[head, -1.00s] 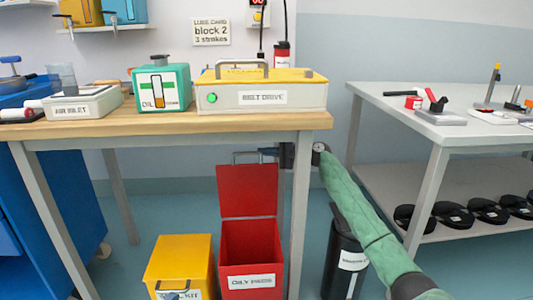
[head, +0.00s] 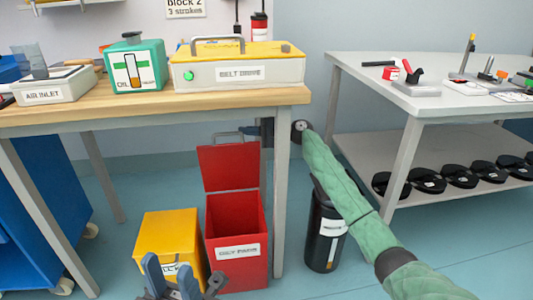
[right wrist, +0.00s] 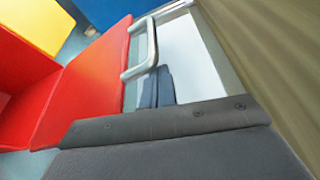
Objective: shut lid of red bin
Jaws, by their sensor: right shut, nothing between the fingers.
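The red bin (head: 238,245) stands on the floor under the wooden bench. Its red lid (head: 229,168) is open, raised upright at the back, with a grey bar handle (head: 228,136) on its upper edge. My right gripper (head: 251,131) is beside the handle, partly hidden by the bench leg. In the right wrist view its shut, empty fingers (right wrist: 156,88) show close to the handle (right wrist: 141,50) and the red lid (right wrist: 85,83); I cannot tell whether they touch. My left gripper (head: 171,278) is low in front of the yellow bin, its fingers apart and empty.
A yellow bin (head: 170,237) stands left of the red bin. The bench leg (head: 281,190) is close on the right, between the bin and my right arm. A black cylinder (head: 324,235) stands further right. The bench top (head: 140,112) carries the belt drive box (head: 238,68).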

